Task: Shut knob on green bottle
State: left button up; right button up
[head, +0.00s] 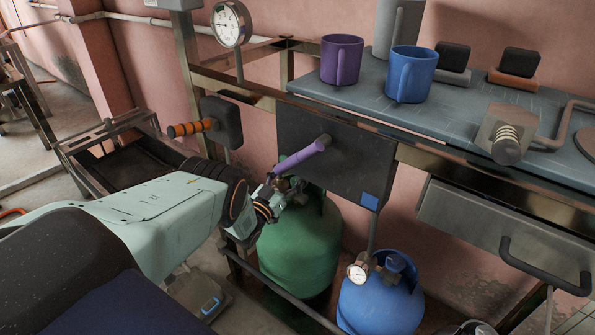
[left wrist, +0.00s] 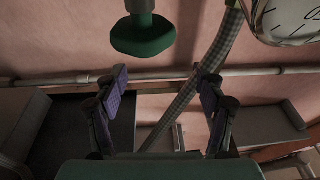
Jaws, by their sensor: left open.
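The green bottle (head: 300,255) stands on the floor below the bench. My left gripper (head: 284,188) is at its top and covers much of the valve there, so I cannot make out the knob in the head view. In the left wrist view a dark green round knob (left wrist: 143,36) hangs at the top of the picture on a short stem. My left gripper (left wrist: 160,80) is open and empty, with its two purple-padded fingers apart. The knob lies beyond and above the fingertips in that view, not between them. My right gripper is in neither view.
A purple lever (head: 302,156) on a dark box (head: 350,165) is just above my left gripper. A blue bottle (head: 380,300) with a gauge (head: 357,272) stands to the right. A checkered hose (left wrist: 190,90) and a gauge (left wrist: 288,18) are near the knob.

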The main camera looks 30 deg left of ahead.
pick_arm(q)
jog(key=s+d+f+n+g+y+p, duration=0.1)
jog(key=n+y, duration=0.1)
jog(key=y, duration=0.1)
jog(key=s+d+f+n+g+y+p, duration=0.1)
jog(key=s+d+g+y+p, duration=0.1)
jog(key=y, duration=0.1)
jog(key=s+d+f+n+g+y+p, duration=0.1)
jog(key=d+n+y+p, duration=0.1)
jog(key=y, duration=0.1)
jog(key=shift+s+f+n+g, duration=0.25)
jog(key=shift+n+g, duration=0.05)
jog(key=shift+g, duration=0.1)
jog(key=shift+s+d+f, duration=0.1)
jog(key=shift+s+f, duration=0.05)
jog(key=shift+f, duration=0.05)
jog(key=b+x, duration=0.1)
jog(key=x, duration=0.2)
jog(key=b+x, duration=0.1)
jog(key=x, duration=0.2)
jog(key=shift+f+b, duration=0.25)
jog(key=shift+b, duration=0.15)
jog(key=shift+x, duration=0.85)
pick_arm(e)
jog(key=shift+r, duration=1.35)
pick_arm(q)
jog(key=shift+r, duration=0.2)
jog(key=shift+c, duration=0.2)
jog(key=c, duration=1.1)
